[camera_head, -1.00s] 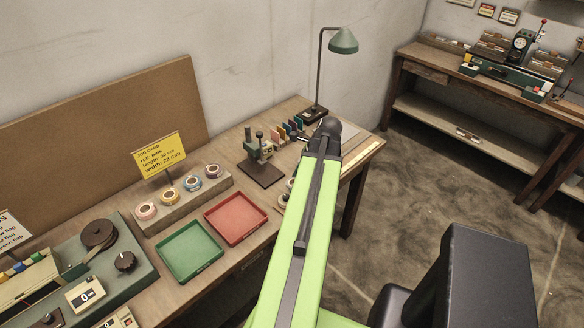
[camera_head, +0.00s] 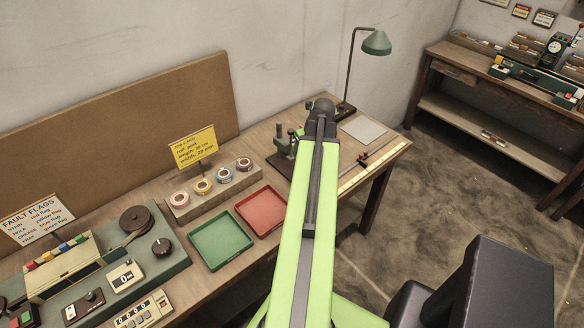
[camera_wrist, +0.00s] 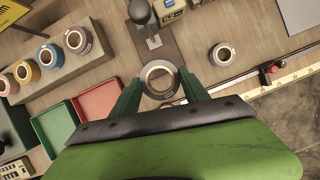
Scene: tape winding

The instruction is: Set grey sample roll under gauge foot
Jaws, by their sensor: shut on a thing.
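In the wrist view my gripper (camera_wrist: 160,79) has its two dark green fingers on either side of a pale grey roll (camera_wrist: 160,91), shut on it. The roll's open centre faces the camera. The thickness gauge (camera_wrist: 152,40) stands just beyond the roll, with a dark base plate, a knob and a small display. The roll overlaps the plate's near end in the picture; I cannot tell its height above it. In the head view the gauge (camera_head: 284,140) shows left of my arm, partly hidden by it. My gripper and the held roll are hidden there.
Another loose roll (camera_wrist: 222,56) lies right of the gauge. A block (camera_head: 215,190) with several coloured rolls, a red tray (camera_head: 260,211) and a green tray (camera_head: 221,241) are to the left. A ruler strip (camera_head: 372,166) runs along the table's right part. A lamp (camera_head: 375,43) stands behind.

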